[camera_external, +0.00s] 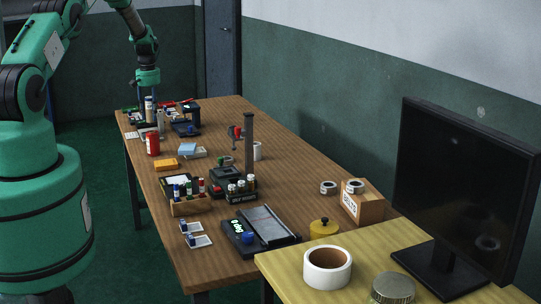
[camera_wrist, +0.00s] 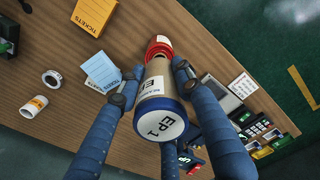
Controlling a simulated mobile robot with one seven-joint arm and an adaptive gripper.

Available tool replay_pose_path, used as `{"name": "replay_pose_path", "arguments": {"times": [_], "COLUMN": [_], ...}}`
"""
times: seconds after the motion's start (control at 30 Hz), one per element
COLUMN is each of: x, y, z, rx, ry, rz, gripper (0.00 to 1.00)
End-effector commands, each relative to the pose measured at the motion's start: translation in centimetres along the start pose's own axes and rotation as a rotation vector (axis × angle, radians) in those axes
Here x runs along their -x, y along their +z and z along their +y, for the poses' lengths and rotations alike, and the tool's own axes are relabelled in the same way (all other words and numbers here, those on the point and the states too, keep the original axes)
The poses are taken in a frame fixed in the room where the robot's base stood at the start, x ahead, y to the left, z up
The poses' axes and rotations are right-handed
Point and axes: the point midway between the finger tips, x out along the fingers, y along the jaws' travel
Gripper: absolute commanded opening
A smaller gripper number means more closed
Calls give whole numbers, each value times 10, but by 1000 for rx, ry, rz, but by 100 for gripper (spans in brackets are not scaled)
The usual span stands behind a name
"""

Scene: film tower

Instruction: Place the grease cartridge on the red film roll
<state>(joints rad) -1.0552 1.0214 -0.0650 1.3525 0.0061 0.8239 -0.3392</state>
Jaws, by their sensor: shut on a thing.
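The grease cartridge (camera_wrist: 155,85) is a tan cylinder with a blue-rimmed white end marked EP 1, facing the camera in the wrist view. My gripper (camera_wrist: 154,76) has its blue fingers closed around its sides. In the external view my gripper (camera_external: 148,84) is at the far end of the wooden table, pointing down with the pale cartridge (camera_external: 149,103) upright below it. The red film roll (camera_external: 152,144) stands on the table nearer the camera, apart from the cartridge. In the wrist view the red roll (camera_wrist: 158,45) shows beyond the cartridge, which partly covers it.
Orange ticket block (camera_external: 164,164) and blue ticket block (camera_external: 188,149) lie near the red roll. A pale cylinder (camera_external: 160,122) stands near the gripper. A post (camera_external: 249,145), a wooden bottle rack (camera_external: 190,205) and a monitor (camera_external: 465,190) are nearer. Card terminals (camera_wrist: 255,128) lie right in the wrist view.

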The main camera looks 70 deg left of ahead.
Motion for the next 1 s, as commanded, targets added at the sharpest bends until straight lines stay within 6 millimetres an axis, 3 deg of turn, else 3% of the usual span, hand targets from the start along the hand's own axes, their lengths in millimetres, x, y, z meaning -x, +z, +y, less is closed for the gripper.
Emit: {"name": "replay_pose_path", "arguments": {"times": [0.5,1.0], "x": [-33,-39], "y": [1,0], "z": [0,0], "rx": [0,0], "ry": [0,0], "rz": [0,1], "gripper": [6,6]}}
